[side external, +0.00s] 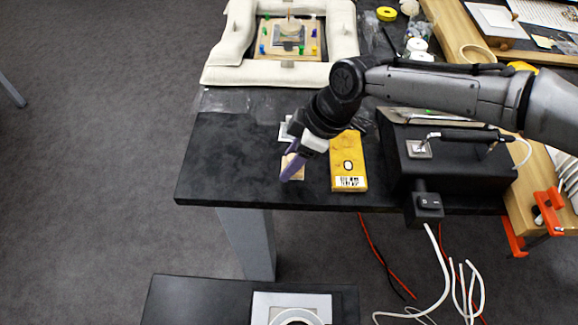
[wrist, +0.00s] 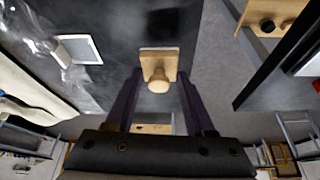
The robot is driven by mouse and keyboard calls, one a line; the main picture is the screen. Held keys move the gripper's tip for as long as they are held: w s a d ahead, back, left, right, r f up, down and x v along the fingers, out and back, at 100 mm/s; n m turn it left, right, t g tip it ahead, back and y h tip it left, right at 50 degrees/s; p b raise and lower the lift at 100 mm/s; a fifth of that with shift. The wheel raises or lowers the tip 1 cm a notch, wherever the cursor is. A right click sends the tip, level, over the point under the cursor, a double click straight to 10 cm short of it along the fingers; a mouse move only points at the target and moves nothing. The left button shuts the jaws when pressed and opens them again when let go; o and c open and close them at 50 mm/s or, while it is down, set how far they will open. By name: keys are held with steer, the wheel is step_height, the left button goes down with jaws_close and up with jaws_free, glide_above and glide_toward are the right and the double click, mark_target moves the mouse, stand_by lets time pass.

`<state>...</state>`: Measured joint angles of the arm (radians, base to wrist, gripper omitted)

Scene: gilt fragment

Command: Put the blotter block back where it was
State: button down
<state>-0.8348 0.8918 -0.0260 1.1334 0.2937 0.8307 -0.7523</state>
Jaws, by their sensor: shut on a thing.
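The blotter block is a light wooden block with a round knob (wrist: 158,74). In the wrist view it sits between the two purple fingers of my gripper (wrist: 159,82), which is shut on it. In the side view, pale wood of the block (side external: 297,169) shows by the fingertips of my gripper (side external: 288,174), near the front edge of the black table (side external: 230,155). The fingers partly hide it there. I cannot tell whether its underside touches the table.
A small white-framed grey tile (wrist: 80,48) lies close by. A yellow box (side external: 347,165) stands right of my gripper, then a black case with a handle (side external: 450,160). A white padded frame (side external: 235,75) lies at the back. The table's left front is clear.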

steer(key=shift+w+a+f, duration=0.2)
steer(key=shift+a+f, duration=0.1)
steer(key=shift+f, duration=1.55)
steer(key=shift+f, duration=0.15)
steer(key=shift+c, duration=1.3)
jaws_free()
steer(key=v, duration=1.2)
